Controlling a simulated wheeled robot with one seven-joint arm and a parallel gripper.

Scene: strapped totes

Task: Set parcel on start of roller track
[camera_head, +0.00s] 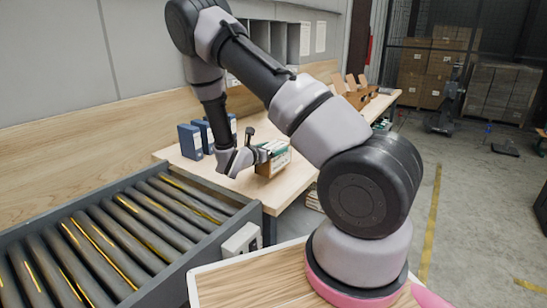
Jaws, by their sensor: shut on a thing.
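The roller track (137,238) is at the lower left, with dark rollers between grey side rails. My gripper (262,152) is over that table, to the right of the track's upper end. It is shut on a small brown box (273,166) with greenish-white contents showing at its top, which I take to be the parcel. The gripper's fingers are small and partly hidden by the box. I cannot tell whether the box touches the table.
Blue binders (190,141) stand on the table behind my gripper. Open cardboard boxes (355,92) sit at the table's far end. A white-grey control box (242,241) is fixed beside the track. The track's rollers are bare. Stacked cartons (430,70) stand far back on the floor.

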